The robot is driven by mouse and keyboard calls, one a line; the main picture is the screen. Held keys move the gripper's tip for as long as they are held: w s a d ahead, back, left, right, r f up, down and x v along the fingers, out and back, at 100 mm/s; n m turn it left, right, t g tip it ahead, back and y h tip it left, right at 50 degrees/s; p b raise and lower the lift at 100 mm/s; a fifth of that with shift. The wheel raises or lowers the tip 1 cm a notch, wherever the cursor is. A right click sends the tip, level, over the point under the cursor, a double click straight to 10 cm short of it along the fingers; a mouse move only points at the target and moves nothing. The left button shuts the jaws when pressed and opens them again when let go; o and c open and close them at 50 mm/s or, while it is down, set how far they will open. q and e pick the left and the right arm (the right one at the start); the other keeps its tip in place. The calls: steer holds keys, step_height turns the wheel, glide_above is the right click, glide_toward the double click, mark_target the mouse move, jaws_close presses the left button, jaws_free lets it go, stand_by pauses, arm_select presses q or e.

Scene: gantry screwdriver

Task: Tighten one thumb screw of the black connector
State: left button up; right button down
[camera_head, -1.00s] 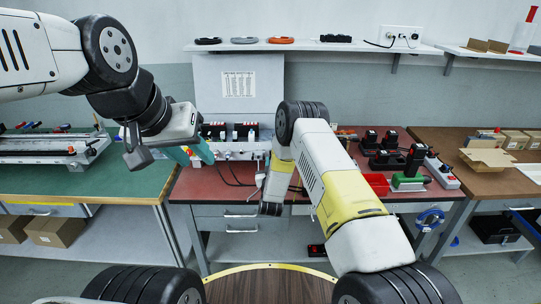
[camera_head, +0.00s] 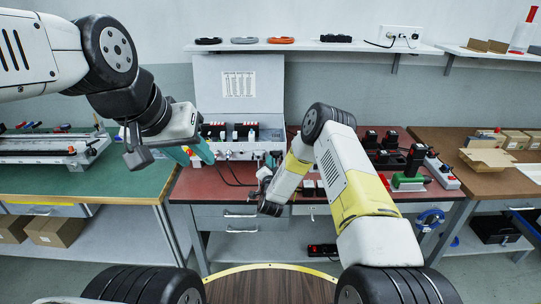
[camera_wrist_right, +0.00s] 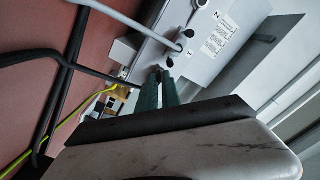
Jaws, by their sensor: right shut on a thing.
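My right gripper (camera_wrist_right: 162,82) is shut, its green fingers close together at a small black thumb screw (camera_wrist_right: 170,62) on the face of a light grey box (camera_wrist_right: 215,45). A second black knob (camera_wrist_right: 189,33) sits just above, and a grey cable enters the box between the two. The black connector's body is hard to tell apart there. In the head view the right gripper (camera_head: 266,170) is small, in front of the box on the red bench. My left gripper (camera_head: 196,154) is left of the box, its teal fingers apart and empty.
Black and yellow-green cables (camera_wrist_right: 62,95) run beside the right gripper. The red bench (camera_head: 215,183) holds black devices (camera_head: 385,155) and a green-based tool (camera_head: 410,175) on the right. A green bench (camera_head: 90,178) stands at the left and a brown one at the right.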

steer(key=m, duration=0.4)
steer(key=shift+f+m, duration=0.1)
steer(key=shift+m, duration=0.2)
steer(key=m, duration=0.3)
steer(key=shift+m, duration=0.3)
steer(key=m, duration=0.4)
steer(key=shift+m, duration=0.3)
steer(key=m, duration=0.4)
steer(key=shift+m, duration=0.3)
steer(key=m, duration=0.4)
steer(key=shift+m, duration=0.3)
steer(key=m, duration=0.8)
steer(key=shift+m, duration=2.2)
